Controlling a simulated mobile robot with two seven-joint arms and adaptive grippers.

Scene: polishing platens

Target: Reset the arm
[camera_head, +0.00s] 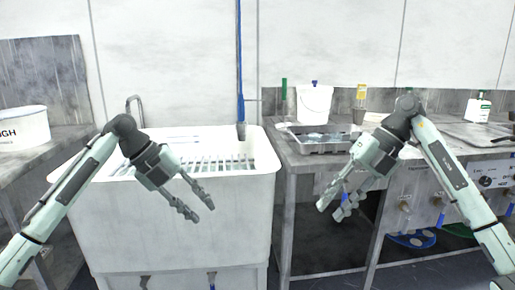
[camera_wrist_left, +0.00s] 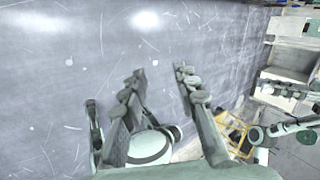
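My left gripper (camera_head: 205,213) hangs in front of the white sink basin, pointing down and to the right. Its fingers are apart, with nothing between them. The left wrist view also shows the two separated fingers (camera_wrist_left: 158,82) over a grey scuffed surface. My right gripper (camera_head: 331,211) points down and to the left in front of the right-hand bench. Its two fingers look parted and empty. Neither gripper touches anything that I can see.
The white sink (camera_head: 175,222) with a rack inside stands at centre left. A grey bench (camera_head: 298,162) at right bears a tray (camera_head: 318,146), a white bucket (camera_head: 314,104) and bottles. A white tub (camera_head: 24,128) stands on the left table. A blue pole (camera_head: 239,62) rises behind the sink.

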